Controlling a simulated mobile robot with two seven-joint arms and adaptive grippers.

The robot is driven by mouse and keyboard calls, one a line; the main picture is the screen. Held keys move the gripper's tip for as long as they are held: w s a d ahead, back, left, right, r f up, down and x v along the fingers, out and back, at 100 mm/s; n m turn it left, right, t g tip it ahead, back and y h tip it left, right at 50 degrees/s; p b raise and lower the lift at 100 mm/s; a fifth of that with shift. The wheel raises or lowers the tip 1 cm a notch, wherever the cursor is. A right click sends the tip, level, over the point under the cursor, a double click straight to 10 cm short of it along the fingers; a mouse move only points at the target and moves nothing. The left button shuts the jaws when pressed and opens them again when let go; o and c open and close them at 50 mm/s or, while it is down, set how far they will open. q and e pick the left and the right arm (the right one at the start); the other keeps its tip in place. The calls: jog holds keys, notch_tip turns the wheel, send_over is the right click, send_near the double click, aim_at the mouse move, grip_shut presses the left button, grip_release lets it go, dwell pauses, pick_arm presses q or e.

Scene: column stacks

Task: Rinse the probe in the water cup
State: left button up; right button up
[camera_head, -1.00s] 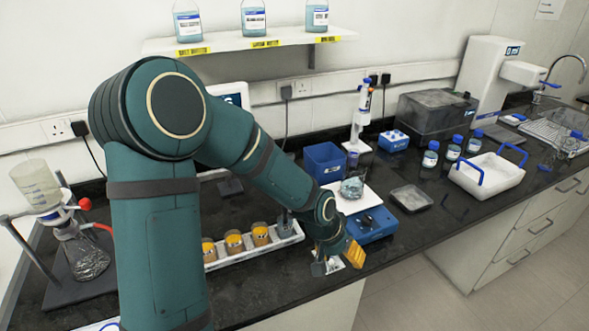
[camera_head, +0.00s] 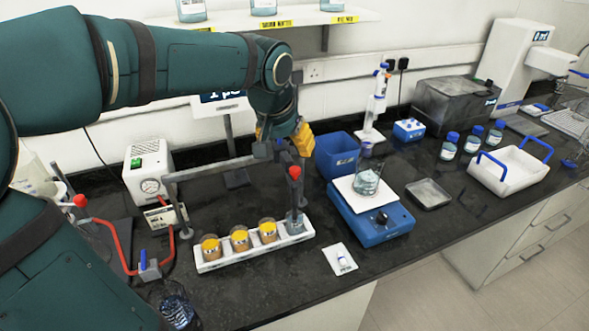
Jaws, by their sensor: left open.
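The probe (camera_head: 295,190), a grey shaft with a red top, stands upright at the right end of a white tray (camera_head: 212,266). Its lower end appears to be in the clear water cup (camera_head: 295,226), though I cannot tell how deep. Several cups share that tray, three of them with orange contents (camera_head: 240,240). My left gripper (camera_head: 283,145), with yellow and dark fingers, is open and empty. In the picture it is just above the red top, apart from the probe as far as I can tell. My right gripper is not in view.
A grey stand arm (camera_head: 215,169) runs behind the cups. A blue stirrer (camera_head: 374,226) bears a beaker (camera_head: 367,182) to the right. A blue bin (camera_head: 337,155) is behind. A white packet (camera_head: 340,259) lies near the front edge. Red tubing (camera_head: 110,232) crosses the left side.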

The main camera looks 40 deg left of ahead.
aim_at(295, 170)
pick_arm(q)
jog(key=b+x, duration=0.1)
jog(key=x, duration=0.9)
jog(key=shift+f, duration=0.1)
grip_shut()
